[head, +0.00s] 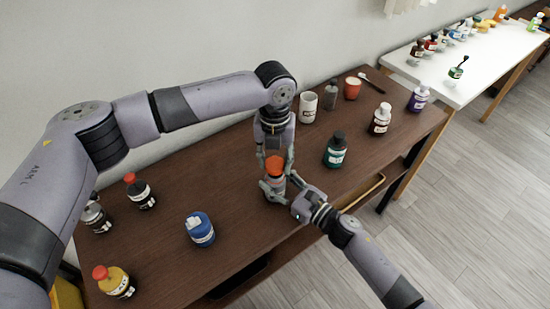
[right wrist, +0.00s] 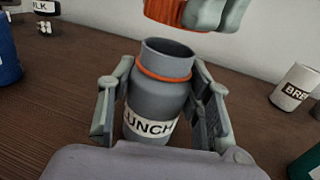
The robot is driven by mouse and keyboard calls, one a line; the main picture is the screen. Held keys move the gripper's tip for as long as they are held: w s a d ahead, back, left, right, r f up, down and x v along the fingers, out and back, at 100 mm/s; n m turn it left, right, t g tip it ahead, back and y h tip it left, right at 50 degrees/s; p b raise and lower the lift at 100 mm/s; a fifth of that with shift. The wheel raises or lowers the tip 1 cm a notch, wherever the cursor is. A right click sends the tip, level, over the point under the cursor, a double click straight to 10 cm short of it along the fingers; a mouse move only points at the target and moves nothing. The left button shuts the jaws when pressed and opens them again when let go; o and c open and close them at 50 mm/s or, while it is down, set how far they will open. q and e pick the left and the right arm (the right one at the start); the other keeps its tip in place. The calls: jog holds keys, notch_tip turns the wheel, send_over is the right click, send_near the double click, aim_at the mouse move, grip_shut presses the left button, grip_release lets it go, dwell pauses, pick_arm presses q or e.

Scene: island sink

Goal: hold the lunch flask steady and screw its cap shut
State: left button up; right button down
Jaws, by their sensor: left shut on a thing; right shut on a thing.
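The lunch flask (head: 271,184) stands upright on the brown table; the right wrist view shows its grey body (right wrist: 158,100), orange ring, open mouth and a label reading "UNCH". My right gripper (head: 277,184) is shut around its body, with a finger on either side in the right wrist view (right wrist: 160,105). The orange cap (head: 274,164) is held in my left gripper (head: 275,158), which comes down from above. In the right wrist view the cap (right wrist: 176,12) hangs above the mouth with a visible gap between them, and its top is cut off by the picture edge.
A blue bottle (head: 200,229) stands front left, with a dark red-capped bottle (head: 141,191) and a yellow one (head: 114,281) further left. The table around the flask is clear.

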aim_at(275, 164)
pick_arm(q)
jog(key=shift+f, duration=0.15)
jog(key=shift+f, duration=0.75)
jog(key=shift+f, duration=0.6)
jog(key=m, duration=0.4)
jog(key=shift+m, duration=0.4)
jog(key=m, duration=0.5)
jog(key=o, duration=0.7)
jog(key=shift+o, duration=0.2)
